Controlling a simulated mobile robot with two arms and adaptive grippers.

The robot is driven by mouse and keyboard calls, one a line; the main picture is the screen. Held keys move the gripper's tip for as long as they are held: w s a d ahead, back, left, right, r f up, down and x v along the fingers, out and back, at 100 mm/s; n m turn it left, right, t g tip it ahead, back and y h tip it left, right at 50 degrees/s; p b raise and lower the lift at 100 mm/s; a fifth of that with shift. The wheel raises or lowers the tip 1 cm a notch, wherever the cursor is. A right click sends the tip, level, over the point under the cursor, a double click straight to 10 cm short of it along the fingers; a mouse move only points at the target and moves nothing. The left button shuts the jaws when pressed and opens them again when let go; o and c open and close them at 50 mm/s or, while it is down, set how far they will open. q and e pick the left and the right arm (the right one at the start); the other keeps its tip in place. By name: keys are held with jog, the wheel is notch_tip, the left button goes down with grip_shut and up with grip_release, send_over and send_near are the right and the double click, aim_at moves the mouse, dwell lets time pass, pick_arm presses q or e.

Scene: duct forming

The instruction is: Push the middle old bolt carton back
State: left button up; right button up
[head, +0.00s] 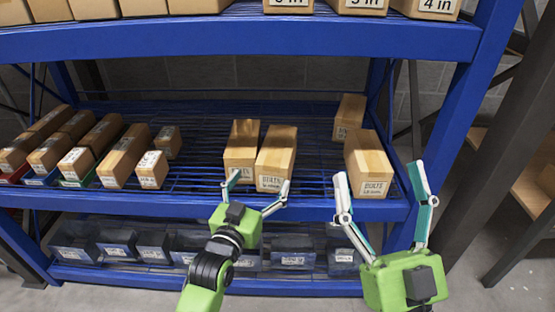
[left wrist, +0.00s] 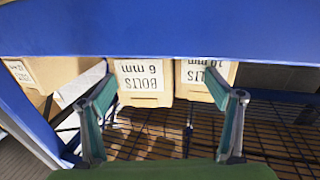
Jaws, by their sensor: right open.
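On the middle shelf stand two tan bolt cartons side by side, a left one (head: 240,150) and a right one (head: 276,158). A third carton (head: 368,163) labelled BOLTS stands further right. My right gripper (head: 379,170) is open and empty in front of the third carton.
A smaller carton (head: 349,117) stands behind the third one. Several long cartons (head: 124,156) line the shelf's left. The blue upper beam (head: 240,38) runs above, and the shelf's front beam (head: 120,201) below. Bare wire decking (head: 205,130) lies behind the pair. Dark bins (head: 293,252) sit below.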

pick_arm(q)
jog(key=shift+s+a+p, duration=0.1)
jog(key=shift+s+p, duration=0.3)
pick_arm(e)
jog(key=w+f+g, duration=0.1)
jog(key=f, duration=0.1)
jog(key=w+f+g, duration=0.1)
jog(key=f, duration=0.1)
jog(key=shift+w+g+h, duration=0.3)
pick_arm(q)
jog(key=shift+w+a+p, duration=0.1)
jog(key=shift+a+p, duration=0.2)
jog(key=shift+a, duration=0.15)
pick_arm(e)
jog(key=f+g, duration=0.1)
jog(key=f, duration=0.1)
jog(key=w+f+g+h, duration=0.1)
jog(key=f, duration=0.1)
jog(key=shift+w, duration=0.1)
pick_arm(q)
jog(key=shift+w, duration=0.1)
